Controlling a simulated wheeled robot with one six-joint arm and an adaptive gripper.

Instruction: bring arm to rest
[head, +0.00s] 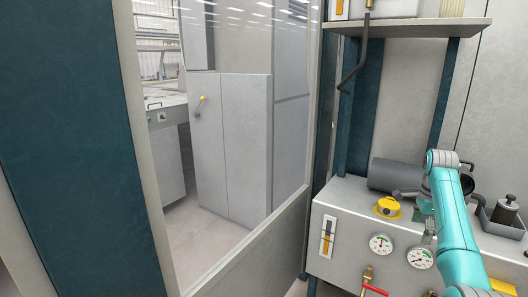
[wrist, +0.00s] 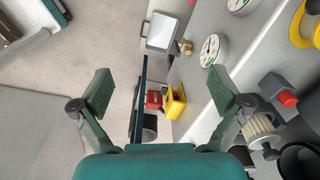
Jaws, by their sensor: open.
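My gripper (wrist: 165,88) is open in the wrist view, its two fingers spread wide with nothing between the pads. In the head view my teal arm reaches in from the lower right over the grey cabinet (head: 345,200). There the gripper is small and partly hidden by the arm, so its fingers are hard to make out. In the wrist view the gripper hangs above the cabinet's front face and the floor, apart from both as far as I can see.
Round gauges (head: 381,244) and a red-handled valve (head: 373,289) are on the cabinet front. A yellow knob-like part (head: 387,207), a dark cylinder (head: 395,175) and a grey tray (head: 505,222) are on top. A shelf (head: 410,28) overhangs. A framed window panel (head: 235,130) stands left.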

